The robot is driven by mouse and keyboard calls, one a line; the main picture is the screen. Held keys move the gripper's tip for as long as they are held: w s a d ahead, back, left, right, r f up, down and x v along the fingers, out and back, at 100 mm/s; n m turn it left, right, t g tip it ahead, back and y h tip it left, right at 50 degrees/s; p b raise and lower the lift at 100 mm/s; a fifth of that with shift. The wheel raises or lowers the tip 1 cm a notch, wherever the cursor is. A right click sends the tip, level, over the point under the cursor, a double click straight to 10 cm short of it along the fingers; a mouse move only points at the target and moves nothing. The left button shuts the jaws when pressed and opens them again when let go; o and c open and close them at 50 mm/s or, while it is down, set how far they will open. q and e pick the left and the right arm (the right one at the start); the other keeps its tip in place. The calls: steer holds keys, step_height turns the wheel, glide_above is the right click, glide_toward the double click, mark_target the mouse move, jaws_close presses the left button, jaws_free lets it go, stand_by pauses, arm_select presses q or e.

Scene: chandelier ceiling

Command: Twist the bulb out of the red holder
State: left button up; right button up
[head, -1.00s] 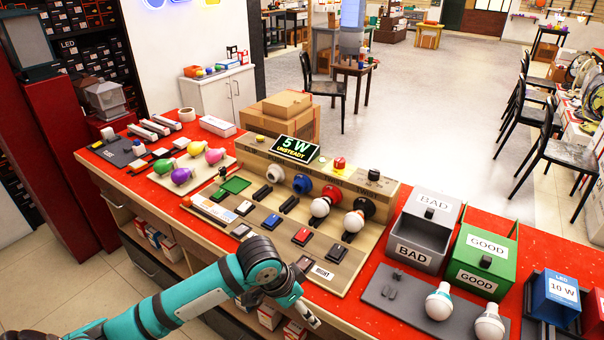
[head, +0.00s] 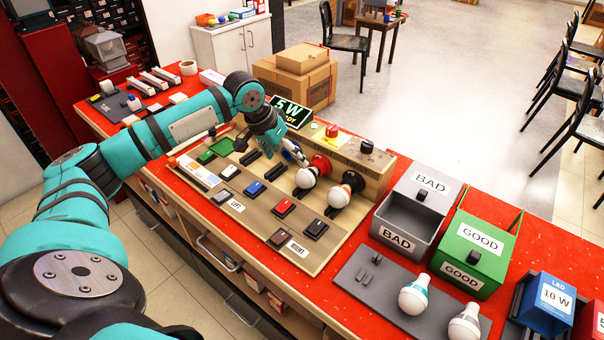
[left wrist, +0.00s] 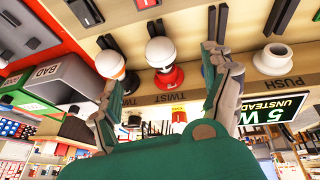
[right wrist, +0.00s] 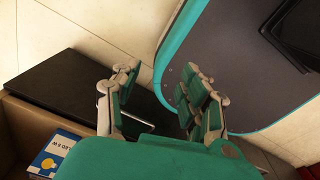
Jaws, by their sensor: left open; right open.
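The red holder (head: 320,164) is on the slanted front of the wooden test stand, with a white bulb (head: 306,177) seated in it. In the left wrist view the bulb (left wrist: 160,52) and the red holder (left wrist: 168,77) show between my spread fingers. My left gripper (head: 290,153) is open and empty, close to the blue holder (head: 291,151), just left of the red one. It also shows in the left wrist view (left wrist: 165,72); one finger partly covers the blue holder there. My right gripper (right wrist: 160,78) is open and empty, away from the stand, seen only in the right wrist view.
A second bulb with an orange band (head: 336,197) sits in the black holder right of the red one. A sign reading 5 W (head: 291,113) stands behind my left gripper. Grey BAD (head: 414,213) and green GOOD (head: 480,240) bins and two loose bulbs are at the right.

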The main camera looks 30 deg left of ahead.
mark_target(299, 175)
arm_select(q)
steer(key=x, duration=0.4)
steer(key=shift+w+d, duration=0.15)
steer(key=shift+w, duration=0.05)
steer(key=x, duration=0.4)
steer(key=shift+f+p, duration=0.35)
steer(key=x, duration=0.2)
steer(key=shift+w+f, duration=0.2)
steer(key=shift+w+d+f, duration=0.1)
steer(key=shift+w+f, duration=0.05)
steer(key=shift+f, duration=0.15)
steer(key=shift+w+f, duration=0.1)
steer(key=shift+f, duration=0.2)
steer(key=c, duration=1.3)
steer(key=shift+f+h, duration=0.1)
steer(key=shift+h, duration=0.7)
steer(key=shift+c, duration=0.3)
arm_select(e)
steer(key=shift+w+r, duration=0.2)
steer(key=shift+w, duration=0.45)
steer(key=shift+w+r, duration=0.2)
steer(key=shift+w, duration=0.45)
arm_select(q)
steer(key=shift+d, duration=0.1)
